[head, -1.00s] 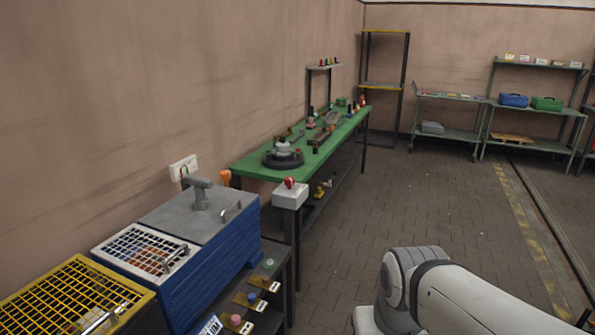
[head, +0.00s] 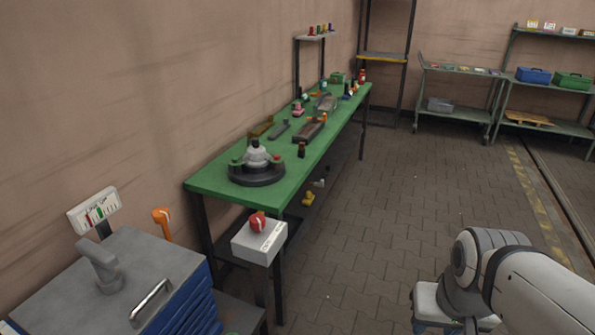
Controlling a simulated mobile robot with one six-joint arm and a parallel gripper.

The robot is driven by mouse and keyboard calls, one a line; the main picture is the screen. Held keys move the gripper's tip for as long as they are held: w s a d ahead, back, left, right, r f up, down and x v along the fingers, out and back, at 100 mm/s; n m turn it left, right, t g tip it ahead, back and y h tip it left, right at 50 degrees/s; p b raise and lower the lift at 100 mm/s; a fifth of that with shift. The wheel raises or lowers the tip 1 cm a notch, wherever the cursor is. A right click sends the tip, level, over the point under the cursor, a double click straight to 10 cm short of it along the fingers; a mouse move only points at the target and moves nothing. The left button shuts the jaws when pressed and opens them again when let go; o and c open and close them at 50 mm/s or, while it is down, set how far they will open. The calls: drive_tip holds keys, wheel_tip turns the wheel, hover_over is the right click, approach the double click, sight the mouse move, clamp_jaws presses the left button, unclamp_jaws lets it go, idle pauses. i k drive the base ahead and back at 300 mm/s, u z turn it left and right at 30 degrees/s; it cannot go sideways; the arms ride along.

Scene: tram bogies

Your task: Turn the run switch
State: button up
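A red knob (head: 258,222) with a pale stripe sits on top of a light grey box (head: 260,243) in front of the near end of the green bench. The box front has a label too small to read; this may be the run switch. An orange handle (head: 162,220) stands behind the grey-topped blue cabinet, near the wall; its function is not clear. My gripper is not in view. Only pale links of my arm show at the lower right, well apart from the knob.
The green bench (head: 225,184) carries a round dark fixture (head: 257,172) and several small parts. The grey-topped cabinet (head: 140,270) stands at the lower left, a gauge panel (head: 95,211) behind it. Shelving stands at the back. Paved floor is clear right of the bench.

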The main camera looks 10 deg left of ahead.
sight(257, 221)
drive_tip(key=u, duration=0.25)
drive_tip(key=i, duration=0.9)
drive_tip(key=u, duration=0.5)
drive_tip(key=k, duration=0.75)
drive_tip(key=u, duration=0.2)
drive_tip(key=i, duration=0.75)
drive_tip(key=z, duration=0.05)
